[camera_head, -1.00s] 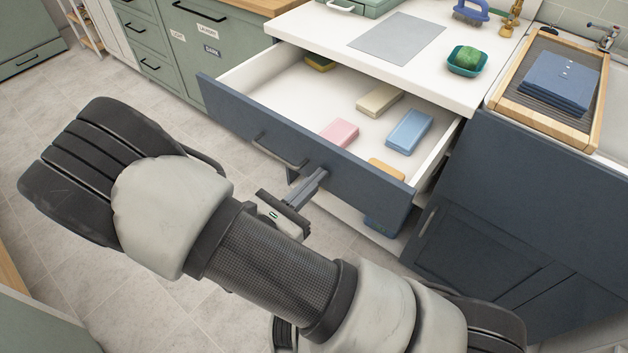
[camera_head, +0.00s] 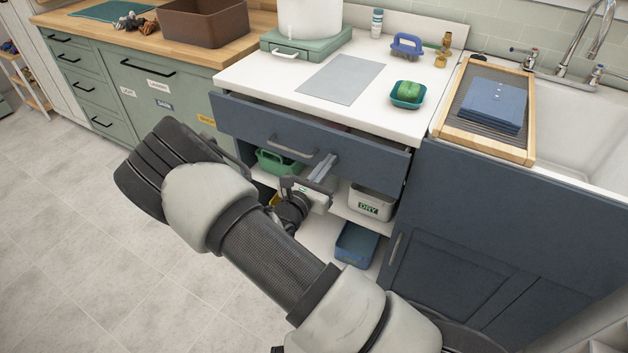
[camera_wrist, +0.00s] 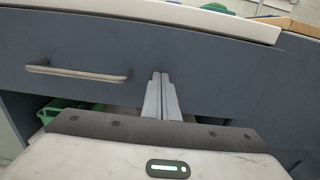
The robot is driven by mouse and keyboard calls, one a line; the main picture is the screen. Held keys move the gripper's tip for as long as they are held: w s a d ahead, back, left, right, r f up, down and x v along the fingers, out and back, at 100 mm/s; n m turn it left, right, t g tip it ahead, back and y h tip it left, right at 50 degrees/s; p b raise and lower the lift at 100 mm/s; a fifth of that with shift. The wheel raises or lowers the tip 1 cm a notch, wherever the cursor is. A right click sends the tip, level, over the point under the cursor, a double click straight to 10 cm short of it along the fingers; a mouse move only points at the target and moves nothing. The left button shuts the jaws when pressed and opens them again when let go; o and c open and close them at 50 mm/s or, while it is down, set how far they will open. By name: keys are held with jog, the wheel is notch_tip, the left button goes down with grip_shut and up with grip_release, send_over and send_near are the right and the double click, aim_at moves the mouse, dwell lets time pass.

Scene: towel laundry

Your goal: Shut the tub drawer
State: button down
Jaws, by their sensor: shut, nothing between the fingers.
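The tub drawer (camera_head: 360,150) is a dark blue drawer front with a grey bar handle, under the white counter. It stands slightly open, with a narrow dark gap above its front. My gripper (camera_head: 324,164) is shut and empty, its fingertips at the drawer front to the right of the handle (camera_head: 291,147). In the wrist view, the closed fingers (camera_wrist: 161,82) point at the blue drawer front (camera_wrist: 205,65), and they appear to touch it. The handle (camera_wrist: 78,73) lies to their left, apart from them. The drawer's contents are almost wholly hidden.
Below the drawer, open shelves hold a green tub (camera_head: 277,163), a grey bin marked DRY (camera_head: 371,203) and a blue tub (camera_head: 356,244). A wooden-framed rack (camera_head: 447,138) with folded blue cloth sits by the sink at right. The floor at left is clear.

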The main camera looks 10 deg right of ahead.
aim_at(336, 151)
jog(key=x, duration=0.4)
jog(key=shift+w+d, duration=0.15)
jog(key=shift+w, duration=0.1)
jog(key=shift+w+d+r, duration=0.1)
jog(key=shift+w+r, duration=0.05)
jog(key=shift+w, duration=0.1)
jog(key=shift+r, duration=0.15)
